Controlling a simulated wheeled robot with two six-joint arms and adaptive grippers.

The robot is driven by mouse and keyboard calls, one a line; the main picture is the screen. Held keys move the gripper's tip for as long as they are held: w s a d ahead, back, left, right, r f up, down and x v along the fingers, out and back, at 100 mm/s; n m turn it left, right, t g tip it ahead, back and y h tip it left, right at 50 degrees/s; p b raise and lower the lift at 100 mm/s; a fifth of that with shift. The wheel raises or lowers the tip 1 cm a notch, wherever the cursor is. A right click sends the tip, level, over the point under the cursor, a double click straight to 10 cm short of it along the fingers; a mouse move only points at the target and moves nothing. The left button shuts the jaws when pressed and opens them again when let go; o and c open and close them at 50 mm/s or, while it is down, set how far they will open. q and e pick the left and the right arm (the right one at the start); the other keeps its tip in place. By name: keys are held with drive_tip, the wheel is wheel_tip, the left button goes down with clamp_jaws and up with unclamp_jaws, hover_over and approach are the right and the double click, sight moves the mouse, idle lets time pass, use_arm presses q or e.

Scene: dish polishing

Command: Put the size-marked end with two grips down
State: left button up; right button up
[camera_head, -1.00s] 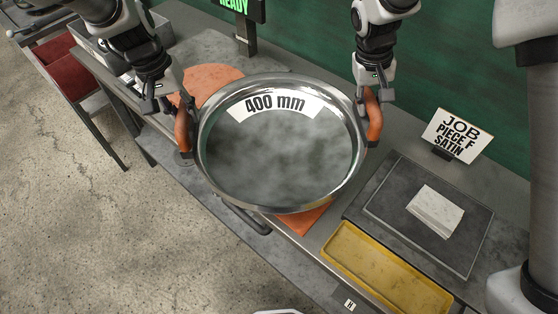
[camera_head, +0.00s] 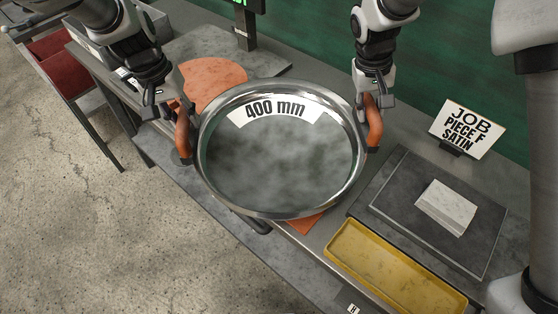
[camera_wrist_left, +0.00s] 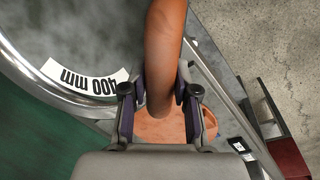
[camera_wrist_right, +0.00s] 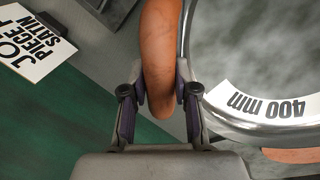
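A large round steel dish (camera_head: 275,165) with a shiny rim and a clouded inner face carries a white "400 mm" label (camera_head: 275,109) along its far inner edge. It has an orange-brown grip on each side. My left gripper (camera_head: 170,108) is closed around the left grip (camera_head: 183,136), with fingers on both sides of it in the left wrist view (camera_wrist_left: 160,103). My right gripper (camera_head: 372,97) is closed around the right grip (camera_head: 375,122), as the right wrist view also shows (camera_wrist_right: 160,95). The dish appears held above the bench.
An orange round pad (camera_head: 212,82) lies behind the dish on the bench. To the right are a yellow tray (camera_head: 390,268), a dark plate (camera_head: 400,195) with a white block (camera_head: 446,207), and a "JOB PIECE F SATIN" sign (camera_head: 467,128).

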use_arm(q)
drive_tip(key=o, duration=0.3)
drive_tip(key=shift+s+r, duration=0.15)
use_arm(e)
drive_tip(key=o, duration=0.3)
drive_tip(key=shift+s+r, duration=0.15)
use_arm(q)
drive_tip(key=shift+s+r, duration=0.15)
drive_tip(key=shift+s, duration=0.05)
use_arm(e)
drive_tip(key=shift+s+r, duration=0.15)
drive_tip(key=shift+s, duration=0.05)
use_arm(q)
drive_tip(key=shift+w+r, duration=0.15)
use_arm(e)
drive_tip(key=shift+w, duration=0.15)
drive_tip(key=shift+r, duration=0.1)
use_arm(q)
wheel_tip(320, 180, up, 11)
drive_tip(key=a, duration=0.2)
drive_tip(key=shift+a+r, duration=0.15)
drive_tip(key=shift+r, duration=0.05)
use_arm(e)
wheel_tip(320, 180, up, 11)
drive_tip(key=a, duration=0.2)
drive_tip(key=shift+a+r, duration=0.15)
drive_tip(key=shift+r, duration=0.05)
use_arm(q)
drive_tip(key=shift+s, duration=0.2)
